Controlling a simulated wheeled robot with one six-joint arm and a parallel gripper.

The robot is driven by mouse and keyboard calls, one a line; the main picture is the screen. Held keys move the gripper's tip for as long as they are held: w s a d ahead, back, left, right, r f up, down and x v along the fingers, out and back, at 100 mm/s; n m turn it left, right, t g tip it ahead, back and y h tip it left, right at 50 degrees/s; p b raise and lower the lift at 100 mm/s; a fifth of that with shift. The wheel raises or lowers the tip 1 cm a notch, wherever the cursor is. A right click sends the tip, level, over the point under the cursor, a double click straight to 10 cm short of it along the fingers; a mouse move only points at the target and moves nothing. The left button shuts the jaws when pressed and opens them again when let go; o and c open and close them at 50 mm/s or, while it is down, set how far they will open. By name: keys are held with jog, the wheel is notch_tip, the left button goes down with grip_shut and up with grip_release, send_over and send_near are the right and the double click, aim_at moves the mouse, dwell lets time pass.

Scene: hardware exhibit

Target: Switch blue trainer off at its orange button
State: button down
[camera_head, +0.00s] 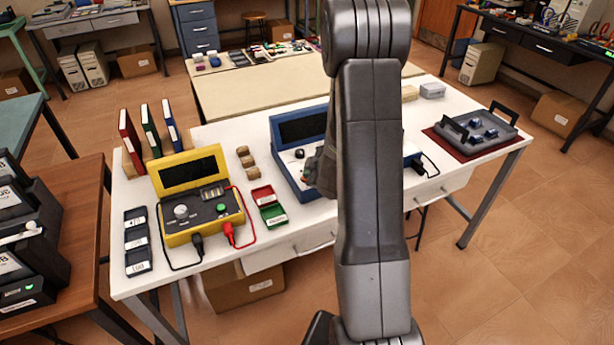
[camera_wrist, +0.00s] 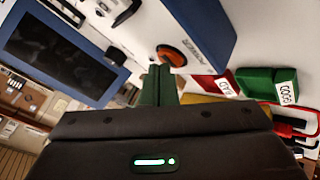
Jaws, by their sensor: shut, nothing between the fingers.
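The blue trainer (camera_head: 293,178) stands on the white bench, with a dark screen and a white panel. My arm hides much of its right side in the head view. In the wrist view, the trainer's blue frame (camera_wrist: 106,76) is at the left. Its orange button (camera_wrist: 172,55), in a dark ring beside the word POWER, is at upper centre. My gripper (camera_wrist: 160,70) is shut and empty. Its green fingertips appear just below the button and overlap its lower edge; I cannot tell whether they touch it. The button is hidden in the head view.
A yellow trainer (camera_head: 196,222) with black and red leads stands to the left. Red (camera_head: 263,195) and green (camera_head: 274,215) bins lie between the trainers. A grey tray (camera_head: 482,140) sits at the bench's right. Binders (camera_head: 148,133) stand at the back left.

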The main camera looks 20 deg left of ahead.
jog(key=shift+r, duration=0.4)
notch_tip(320, 180, up, 6)
jog(key=p, duration=0.6)
